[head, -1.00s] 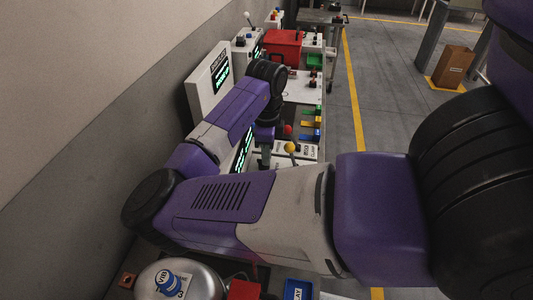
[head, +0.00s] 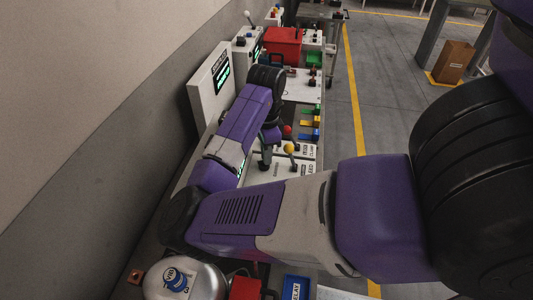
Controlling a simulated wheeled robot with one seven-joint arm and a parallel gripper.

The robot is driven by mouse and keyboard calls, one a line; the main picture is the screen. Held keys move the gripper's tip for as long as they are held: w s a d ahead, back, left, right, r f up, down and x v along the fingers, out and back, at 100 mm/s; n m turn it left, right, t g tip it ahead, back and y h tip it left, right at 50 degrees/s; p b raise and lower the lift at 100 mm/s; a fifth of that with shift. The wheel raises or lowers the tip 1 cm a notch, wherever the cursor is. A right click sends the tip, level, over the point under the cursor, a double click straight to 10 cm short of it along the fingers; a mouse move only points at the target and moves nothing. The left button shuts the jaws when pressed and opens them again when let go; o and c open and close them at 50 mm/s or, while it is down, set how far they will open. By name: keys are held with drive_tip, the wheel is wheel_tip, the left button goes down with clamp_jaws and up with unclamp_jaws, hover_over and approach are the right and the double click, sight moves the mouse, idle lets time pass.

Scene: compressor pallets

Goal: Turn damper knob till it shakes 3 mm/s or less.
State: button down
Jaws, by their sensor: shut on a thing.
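My gripper (head: 265,157) points down at the bench beyond my forearm, just left of a yellow-topped lever. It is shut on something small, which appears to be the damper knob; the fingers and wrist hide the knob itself. A dark display with green characters (head: 242,170) shows partly behind my arm, and its reading cannot be made out.
A white panel with a green-lit screen (head: 211,87) leans by the wall. The yellow-topped lever (head: 290,150) stands close right of my gripper. A red box (head: 282,46) is farther along the bench. A blue RELAY box (head: 295,288) is near.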

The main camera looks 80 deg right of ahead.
drive_tip(key=c, duration=1.5)
unclamp_jaws()
drive_tip(key=shift+r, duration=3.9)
